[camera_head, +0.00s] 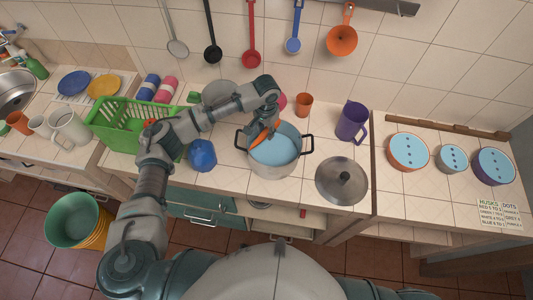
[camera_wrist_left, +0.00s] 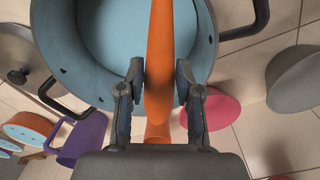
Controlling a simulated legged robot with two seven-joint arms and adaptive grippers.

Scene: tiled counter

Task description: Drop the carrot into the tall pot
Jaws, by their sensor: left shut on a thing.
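The carrot (camera_head: 262,135) is orange and held in my left gripper (camera_head: 266,122), over the left part of the tall pot's opening. In the left wrist view the carrot (camera_wrist_left: 159,60) sits between the two fingers of my left gripper (camera_wrist_left: 160,85), with the pot's blue inside behind it. The tall pot (camera_head: 274,170) is grey outside and light blue inside, with two dark handles, and stands on the tiled counter. It also shows in the left wrist view (camera_wrist_left: 105,50). Whether the carrot touches the pot is unclear. My right gripper is out of view.
A pot lid (camera_head: 341,182) lies right of the pot. A blue object (camera_head: 202,155) and a green rack (camera_head: 125,132) stand to the left. A purple pitcher (camera_head: 352,122) and an orange cup (camera_head: 304,104) stand behind. Utensils hang on the wall.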

